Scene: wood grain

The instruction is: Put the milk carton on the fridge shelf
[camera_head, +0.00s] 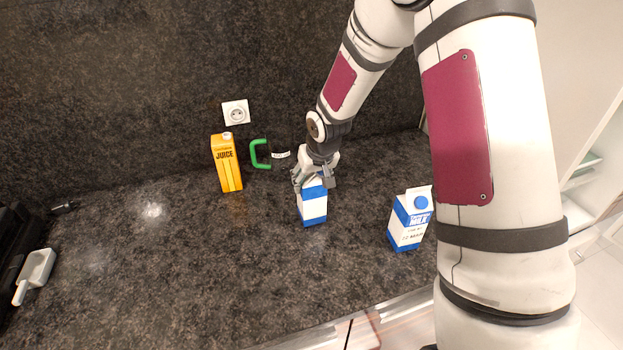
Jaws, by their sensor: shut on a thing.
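My gripper (314,180) reaches down over a blue and white carton (313,208) at the middle of the dark counter and is shut on its top. The carton is upright, its upper part hidden by the fingers, and its base looks on or very near the counter. A second blue and white carton (408,226), with a blue cap and lettering that looks like a milk label, stands upright to the right, apart from my gripper. At the right edge, a white open unit with shelves (583,168), perhaps the fridge, is partly hidden by my arm.
A white scoop-like object (35,272) lies at the far left. The counter's (170,270) left and front middle are clear. A wall socket (236,112) is behind.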

